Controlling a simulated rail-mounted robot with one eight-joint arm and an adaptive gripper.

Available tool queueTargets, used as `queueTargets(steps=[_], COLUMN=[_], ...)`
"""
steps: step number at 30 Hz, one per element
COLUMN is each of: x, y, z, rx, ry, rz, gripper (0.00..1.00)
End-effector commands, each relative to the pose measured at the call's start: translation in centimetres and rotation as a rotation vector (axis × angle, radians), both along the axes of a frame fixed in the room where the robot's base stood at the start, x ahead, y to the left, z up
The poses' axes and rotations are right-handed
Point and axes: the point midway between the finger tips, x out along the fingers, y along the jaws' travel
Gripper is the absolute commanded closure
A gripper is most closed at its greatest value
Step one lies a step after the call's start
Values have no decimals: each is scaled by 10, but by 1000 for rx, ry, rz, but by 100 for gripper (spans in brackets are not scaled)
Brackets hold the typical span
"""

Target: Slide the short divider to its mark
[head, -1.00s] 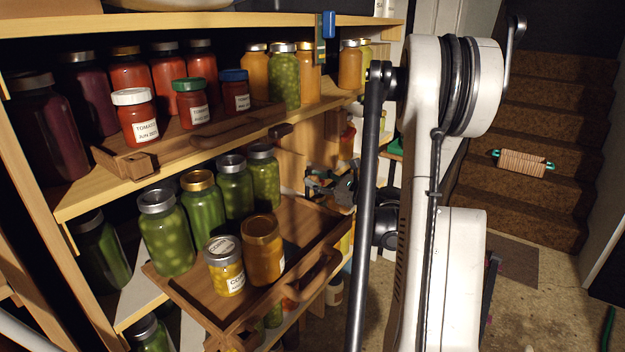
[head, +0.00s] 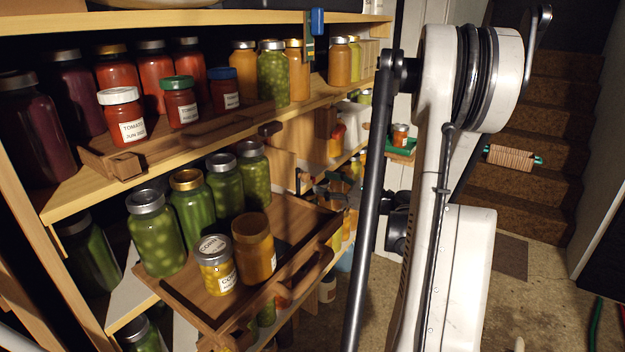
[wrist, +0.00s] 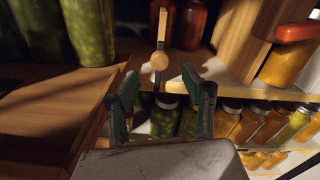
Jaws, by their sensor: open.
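My gripper (head: 322,185) is partly seen in the head view, beside the shelf past the right end of the pulled-out tray. In the wrist view my gripper (wrist: 159,76) has its two dark green fingers apart, with nothing held between them. A round wooden knob (wrist: 159,61) on a thin upright strip of pale wood and black stands just beyond the fingertips, in line with the gap. It may be the short divider; I cannot tell for sure. A blue-topped upright piece (head: 316,22) stands at the upper shelf edge. I cannot make out a mark.
The wooden tray (head: 205,312) holds a corn jar (head: 215,265) and an amber jar (head: 254,250). Green jars (head: 155,232) stand behind them. In the wrist view a wooden panel (wrist: 45,105) is close on the left, a wooden block (wrist: 242,40) is right, and several jars are below.

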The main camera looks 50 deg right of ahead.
Motion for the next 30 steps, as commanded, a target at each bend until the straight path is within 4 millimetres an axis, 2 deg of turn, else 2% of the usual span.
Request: queueTargets(steps=[3, 10, 30], x=[-22, -46, -50], y=[-5, -8, -8], z=[0, 0, 0], rx=[0, 0, 0], ry=[0, 0, 0], rz=[-3, -1, 0], gripper=[56, 56, 56])
